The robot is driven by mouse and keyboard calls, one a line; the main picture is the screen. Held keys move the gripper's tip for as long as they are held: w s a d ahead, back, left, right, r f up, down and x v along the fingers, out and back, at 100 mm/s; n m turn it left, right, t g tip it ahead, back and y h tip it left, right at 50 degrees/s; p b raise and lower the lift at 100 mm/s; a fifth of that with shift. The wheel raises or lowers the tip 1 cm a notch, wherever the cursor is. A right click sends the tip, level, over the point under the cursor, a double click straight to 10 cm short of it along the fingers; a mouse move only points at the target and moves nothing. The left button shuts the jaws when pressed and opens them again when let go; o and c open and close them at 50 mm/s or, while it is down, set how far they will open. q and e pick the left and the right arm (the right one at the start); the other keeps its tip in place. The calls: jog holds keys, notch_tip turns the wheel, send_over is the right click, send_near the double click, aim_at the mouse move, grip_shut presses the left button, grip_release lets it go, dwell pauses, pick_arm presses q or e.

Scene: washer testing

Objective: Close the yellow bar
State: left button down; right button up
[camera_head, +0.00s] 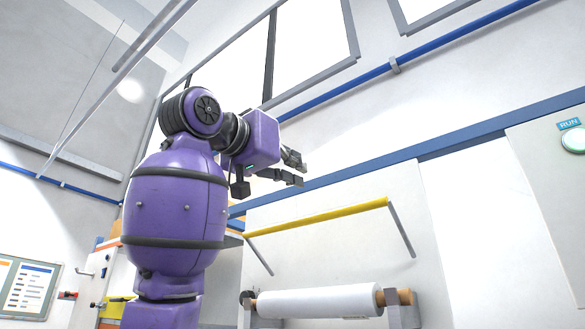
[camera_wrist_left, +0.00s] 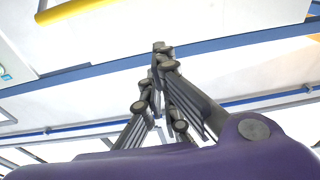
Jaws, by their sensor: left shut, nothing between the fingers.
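The yellow bar (camera_head: 318,218) spans two thin grey side arms on the front of a pale machine panel, in the head view. It is raised, with the side arms sloping down to the panel. My left gripper (camera_head: 299,169) is up and to the left of the bar's middle, apart from it, with nothing held. In the left wrist view the fingers (camera_wrist_left: 158,75) are shut and empty. Part of a yellow bar (camera_wrist_left: 72,10) shows there at the top left, away from the fingers. My right gripper is in neither view.
A panel with a RUN label and pale button (camera_head: 574,140) stands at the right. A blue rail (camera_head: 440,147) runs behind. The space between gripper and bar looks free.

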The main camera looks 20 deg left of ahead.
pick_arm(q)
jog(key=w+d+f, duration=0.2)
jog(key=w+f, duration=0.1)
jog(key=w, duration=0.2)
jog(key=shift+w+f, duration=0.2)
jog(key=shift+f, duration=0.05)
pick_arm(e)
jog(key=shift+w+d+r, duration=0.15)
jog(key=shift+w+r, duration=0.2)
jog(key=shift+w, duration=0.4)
pick_arm(q)
jog(key=shift+s, duration=0.1)
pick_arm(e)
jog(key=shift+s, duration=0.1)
